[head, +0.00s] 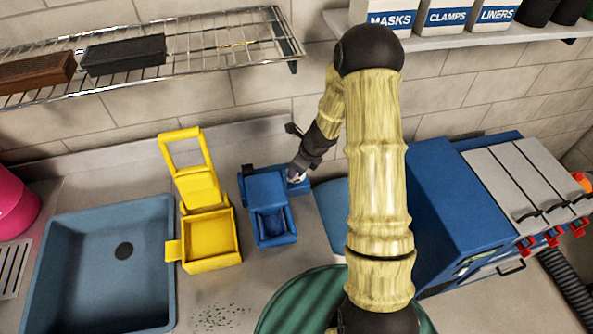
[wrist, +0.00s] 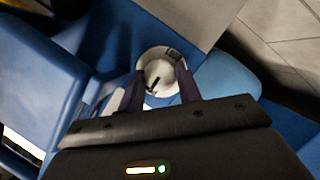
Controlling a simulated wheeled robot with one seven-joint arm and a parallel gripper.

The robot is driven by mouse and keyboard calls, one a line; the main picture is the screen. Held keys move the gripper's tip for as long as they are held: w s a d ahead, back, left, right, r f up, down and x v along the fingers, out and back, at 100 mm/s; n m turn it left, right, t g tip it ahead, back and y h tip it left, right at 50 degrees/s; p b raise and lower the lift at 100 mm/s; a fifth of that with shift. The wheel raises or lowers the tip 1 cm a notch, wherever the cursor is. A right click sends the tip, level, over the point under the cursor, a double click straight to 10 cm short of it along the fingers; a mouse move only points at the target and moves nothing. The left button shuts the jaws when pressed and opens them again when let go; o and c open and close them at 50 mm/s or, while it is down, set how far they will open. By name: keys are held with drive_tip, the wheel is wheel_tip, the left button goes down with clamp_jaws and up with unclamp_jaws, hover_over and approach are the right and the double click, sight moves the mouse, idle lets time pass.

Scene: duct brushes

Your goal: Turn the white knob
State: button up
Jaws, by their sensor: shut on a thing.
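The white knob (wrist: 155,68) is round with a dark pointer mark and sits on a blue device (wrist: 40,85). In the wrist view my gripper (wrist: 161,88) has one finger on each side of the knob and is shut on it. In the head view the blue device (head: 267,195) stands on the counter against the wall. There my gripper (head: 299,174) reaches down to its right side, and only a small pale bit of the knob shows.
A yellow device (head: 212,238) and a blue sink (head: 70,275) are to the left. A wire rack (head: 215,50) hangs above. A large blue cabinet (head: 440,205) stands to the right, and a green ribbed round thing (head: 300,305) is in front. Dark specks dot the counter.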

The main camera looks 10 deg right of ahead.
drive_tip(key=shift+w+a+r+m, duration=0.1)
drive_tip(key=shift+r+m, duration=0.05)
drive_tip(key=shift+m, duration=0.15)
drive_tip(key=o, duration=1)
drive_tip(key=p+v, duration=0.1)
drive_tip(key=v, duration=1.6)
drive_tip(key=shift+s+p, duration=0.3)
drive_tip(key=shift+p, duration=0.1)
